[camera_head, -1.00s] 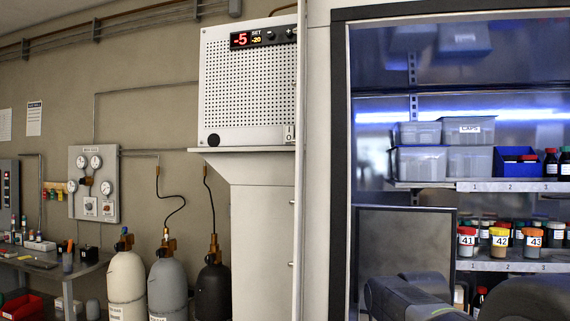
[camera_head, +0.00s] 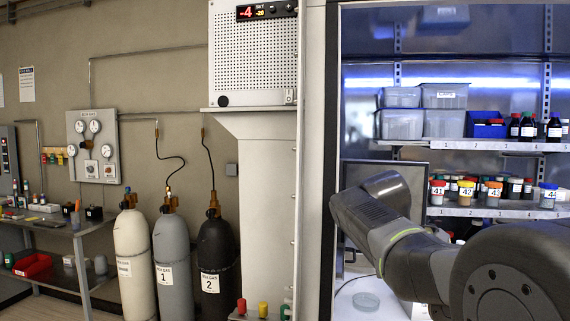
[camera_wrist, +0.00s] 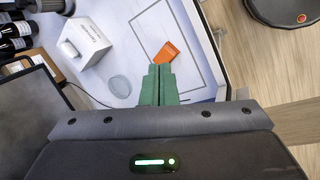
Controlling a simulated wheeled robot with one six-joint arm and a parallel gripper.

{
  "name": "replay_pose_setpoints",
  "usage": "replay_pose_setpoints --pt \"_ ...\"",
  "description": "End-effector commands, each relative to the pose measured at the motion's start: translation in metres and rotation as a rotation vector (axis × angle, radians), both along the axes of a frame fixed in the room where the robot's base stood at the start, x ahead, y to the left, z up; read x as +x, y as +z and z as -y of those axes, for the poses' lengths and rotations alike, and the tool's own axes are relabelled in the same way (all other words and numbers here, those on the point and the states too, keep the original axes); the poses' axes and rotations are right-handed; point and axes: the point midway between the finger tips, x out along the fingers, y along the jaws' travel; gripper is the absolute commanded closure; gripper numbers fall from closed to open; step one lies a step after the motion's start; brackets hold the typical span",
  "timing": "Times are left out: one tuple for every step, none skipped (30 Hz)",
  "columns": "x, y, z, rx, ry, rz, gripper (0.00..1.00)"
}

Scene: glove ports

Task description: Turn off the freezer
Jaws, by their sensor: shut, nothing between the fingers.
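The freezer seems to be the white perforated unit (camera_head: 253,60) on a ledge at the upper middle of the head view; its top is cut off. My gripper's green fingers (camera_wrist: 160,70) are shut and empty in the wrist view, above a white work surface. In the head view my arm is at the right, away from the unit, and the fingers are not visible.
A door frame (camera_head: 315,170) stands between the unit and my arm. Shelves (camera_head: 480,145) hold tubs and bottles. Gas cylinders (camera_head: 172,270) stand left of the column. Below my gripper are an orange piece (camera_wrist: 168,52), a white box (camera_wrist: 85,43) and a round dish (camera_wrist: 120,86).

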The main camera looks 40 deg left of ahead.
Motion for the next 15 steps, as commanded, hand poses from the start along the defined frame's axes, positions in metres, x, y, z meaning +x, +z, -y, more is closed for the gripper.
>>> replay_pose_setpoints --pt "0.004 0.013 -0.003 0.029 -0.078 0.047 1.00" --pt "0.006 0.021 -0.005 0.049 -0.133 0.077 1.00" --pt "0.009 0.033 -0.006 0.079 -0.212 0.119 1.00" --pt "0.011 0.042 -0.007 0.105 -0.270 0.150 1.00" --pt "0.013 0.051 -0.008 0.132 -0.329 0.183 1.00" --pt "0.015 0.063 -0.009 0.172 -0.406 0.226 1.00" --pt "0.016 0.073 -0.010 0.203 -0.463 0.257 1.00" --pt "0.018 0.082 -0.011 0.237 -0.522 0.289 1.00" --pt "0.019 0.095 -0.011 0.284 -0.598 0.330 1.00" --pt "0.020 0.104 -0.012 0.322 -0.655 0.360 1.00" --pt "0.020 0.113 -0.012 0.362 -0.713 0.390 1.00" --pt "0.021 0.127 -0.012 0.418 -0.788 0.429 1.00" --pt "0.021 0.136 -0.012 0.462 -0.844 0.458 1.00" --pt "0.021 0.146 -0.012 0.509 -0.898 0.485 1.00" --pt "0.020 0.159 -0.011 0.571 -0.971 0.520 1.00"
